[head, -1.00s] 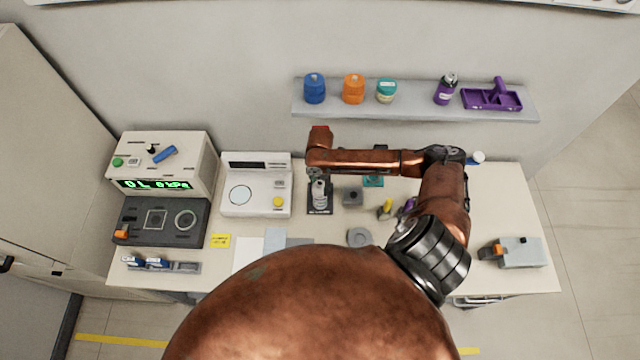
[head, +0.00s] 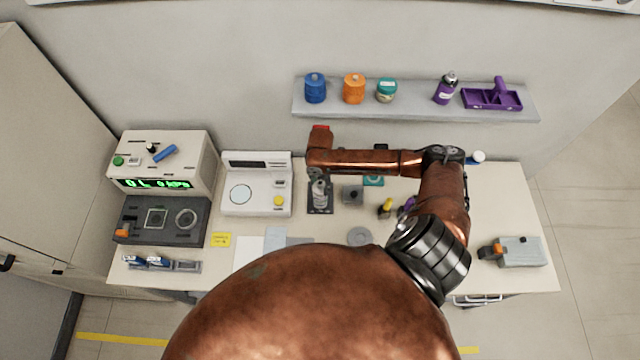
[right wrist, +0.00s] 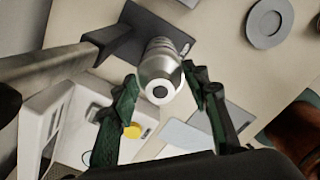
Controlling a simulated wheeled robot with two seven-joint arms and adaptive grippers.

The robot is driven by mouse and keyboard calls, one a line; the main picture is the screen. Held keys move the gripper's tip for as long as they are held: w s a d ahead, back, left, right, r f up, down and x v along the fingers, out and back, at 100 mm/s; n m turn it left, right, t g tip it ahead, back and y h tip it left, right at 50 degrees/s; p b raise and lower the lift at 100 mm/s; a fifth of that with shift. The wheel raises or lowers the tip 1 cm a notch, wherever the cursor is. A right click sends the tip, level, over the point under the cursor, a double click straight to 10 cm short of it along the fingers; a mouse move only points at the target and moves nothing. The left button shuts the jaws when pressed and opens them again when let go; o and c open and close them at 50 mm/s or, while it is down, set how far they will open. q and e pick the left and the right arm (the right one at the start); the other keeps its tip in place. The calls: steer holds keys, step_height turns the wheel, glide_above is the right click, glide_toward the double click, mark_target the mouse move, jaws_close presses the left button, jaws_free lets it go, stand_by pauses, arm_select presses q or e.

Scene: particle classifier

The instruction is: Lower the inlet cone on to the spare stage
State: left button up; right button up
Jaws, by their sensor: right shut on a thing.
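My right gripper (head: 318,178) reaches over the bench from the right arm and points down. In the right wrist view its two green-padded fingers (right wrist: 163,84) are shut on the inlet cone (right wrist: 158,70), a silver rounded piece with a dark hole in its top. The cone is over a dark square base plate, which shows in the head view (head: 318,209) and the wrist view (right wrist: 190,22). A silver cylindrical part (head: 319,192) shows below the gripper there. I cannot tell which part is the spare stage, or whether the cone touches anything beneath. My left gripper is not in view.
A white instrument with a round pan (head: 240,196) stands left of the plate. A grey disc (head: 359,236) lies nearer the front.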

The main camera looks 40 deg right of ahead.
steer(key=shift+f, duration=0.25)
steer(key=o, duration=1.4)
steer(key=shift+r, duration=0.1)
step_height(320, 180, up, 12)
steer(key=shift+f, duration=0.1)
